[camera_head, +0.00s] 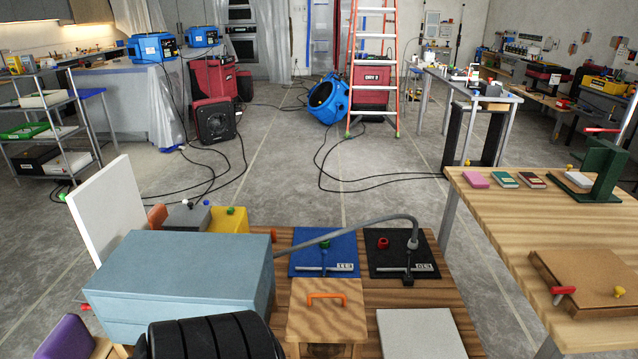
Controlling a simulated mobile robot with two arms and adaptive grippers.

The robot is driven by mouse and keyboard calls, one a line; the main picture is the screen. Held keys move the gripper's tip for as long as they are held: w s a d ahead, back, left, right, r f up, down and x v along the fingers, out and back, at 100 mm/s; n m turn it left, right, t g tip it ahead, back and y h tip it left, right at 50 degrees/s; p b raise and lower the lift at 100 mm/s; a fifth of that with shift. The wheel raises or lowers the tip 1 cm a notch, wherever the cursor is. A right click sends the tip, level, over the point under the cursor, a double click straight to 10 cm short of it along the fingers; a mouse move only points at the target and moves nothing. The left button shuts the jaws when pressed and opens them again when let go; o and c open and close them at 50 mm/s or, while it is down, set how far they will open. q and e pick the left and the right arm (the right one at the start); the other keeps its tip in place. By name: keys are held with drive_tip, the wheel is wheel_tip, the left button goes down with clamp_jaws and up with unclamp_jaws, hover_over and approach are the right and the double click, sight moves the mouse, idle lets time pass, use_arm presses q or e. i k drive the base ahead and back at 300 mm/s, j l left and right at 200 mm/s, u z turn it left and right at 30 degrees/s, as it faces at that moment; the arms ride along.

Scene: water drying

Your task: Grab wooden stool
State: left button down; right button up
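A light wooden piece with an orange handle on its flat top (327,316) stands at the bottom middle. It looks like the wooden stool: a dark gap shows under its top at the lower frame edge, and its lower part is cut off. It stands in front of a low wooden platform (390,290). Neither of my grippers is in view, and nothing is seen touching the stool.
A light blue box (180,280) and a black ribbed object (212,338) crowd the stool's left. A light grey slab (420,333) lies to its right. A wooden table (500,215) stands farther right. Cables cross the open floor (290,180) behind.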

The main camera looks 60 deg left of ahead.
sight(321, 310)
drive_tip(key=u, duration=1.8)
drive_tip(key=l+z, duration=0.25)
